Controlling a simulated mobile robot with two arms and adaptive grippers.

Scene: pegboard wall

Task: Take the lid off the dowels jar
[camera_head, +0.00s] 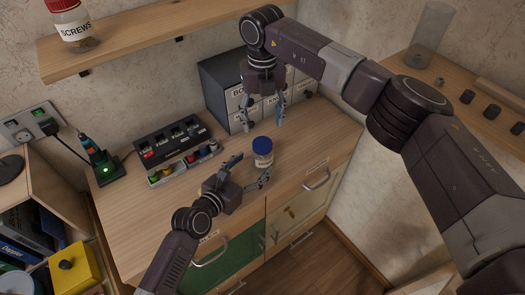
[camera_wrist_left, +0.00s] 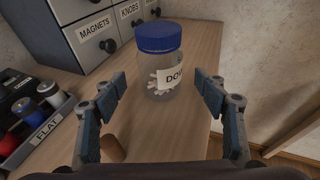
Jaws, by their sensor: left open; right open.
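The dowels jar (camera_head: 263,158) stands upright on the wooden counter, clear-walled with a white label and dowels inside. Its blue lid (camera_head: 263,144) is on top. In the left wrist view the jar (camera_wrist_left: 164,78) and its lid (camera_wrist_left: 158,37) are ahead, between and beyond the fingers. My left gripper (camera_head: 252,172) is open with its fingers toward the jar, apart from it; it also shows in the left wrist view (camera_wrist_left: 161,86). My right gripper (camera_head: 263,124) is open and empty, pointing down above and behind the jar, in front of the drawer cabinet.
A grey drawer cabinet (camera_head: 222,88) stands behind the jar. A black rack (camera_head: 170,141) and a tray of small coloured items (camera_head: 184,163) are to the left. A short wooden peg (camera_wrist_left: 112,148) is near my left finger. Counter right of the jar is clear.

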